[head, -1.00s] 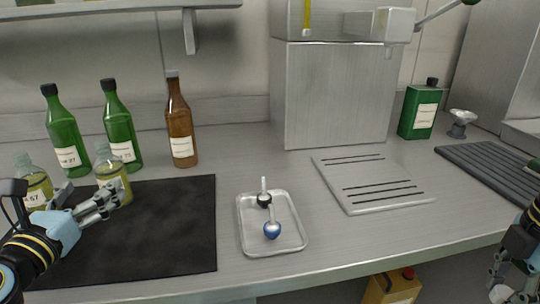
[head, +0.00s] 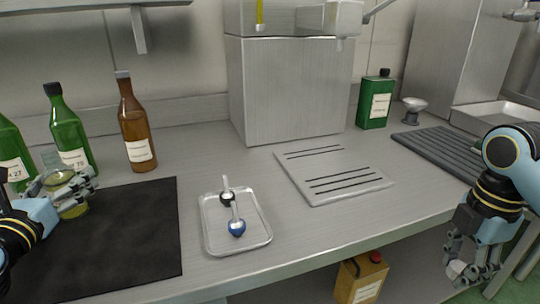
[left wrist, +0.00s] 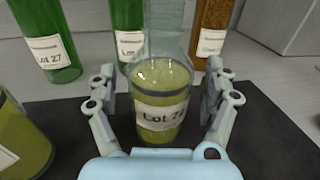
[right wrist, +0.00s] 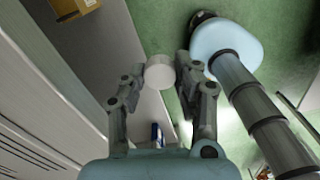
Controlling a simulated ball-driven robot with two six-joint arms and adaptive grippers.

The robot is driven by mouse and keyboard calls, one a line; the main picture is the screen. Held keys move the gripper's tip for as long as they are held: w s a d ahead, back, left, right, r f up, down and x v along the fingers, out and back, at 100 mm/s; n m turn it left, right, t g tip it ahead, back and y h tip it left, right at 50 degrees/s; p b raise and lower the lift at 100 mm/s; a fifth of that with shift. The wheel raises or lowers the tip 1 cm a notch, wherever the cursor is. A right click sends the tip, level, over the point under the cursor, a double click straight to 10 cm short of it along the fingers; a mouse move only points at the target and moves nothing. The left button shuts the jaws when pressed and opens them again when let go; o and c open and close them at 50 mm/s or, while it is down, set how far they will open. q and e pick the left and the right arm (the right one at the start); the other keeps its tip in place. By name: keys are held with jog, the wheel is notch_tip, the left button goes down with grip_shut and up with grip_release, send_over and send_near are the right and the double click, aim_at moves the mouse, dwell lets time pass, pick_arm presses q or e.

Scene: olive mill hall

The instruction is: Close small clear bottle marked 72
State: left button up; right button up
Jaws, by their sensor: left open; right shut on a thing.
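A small clear bottle (left wrist: 160,92) with yellow-green liquid stands open-topped between the fingers of my left gripper (left wrist: 158,100). Its label reads "Lot 7" and a partly unclear digit. In the head view the bottle (head: 72,211) stands on the black mat, with the left gripper (head: 78,186) beside it. The left fingers are spread either side of the bottle. My right gripper (head: 471,278) hangs at the right, off the bench's front edge, shut on a white round cap (right wrist: 160,72). The cap's underside cannot be made out.
Green bottles (head: 72,140) and a brown bottle (head: 136,125) stand behind the black mat (head: 125,235). Another liquid-filled bottle (left wrist: 18,140) is close left of the left gripper. A tray (head: 210,246) with two spoon-like tools lies mid-bench. A yellow container (head: 360,282) stands below the bench.

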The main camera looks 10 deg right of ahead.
dwell(0.3)
pick_arm(q)
grip_shut()
dwell(0.5)
jog(key=shift+r, duration=0.2)
pick_arm(e)
jog(key=shift+r, duration=0.1)
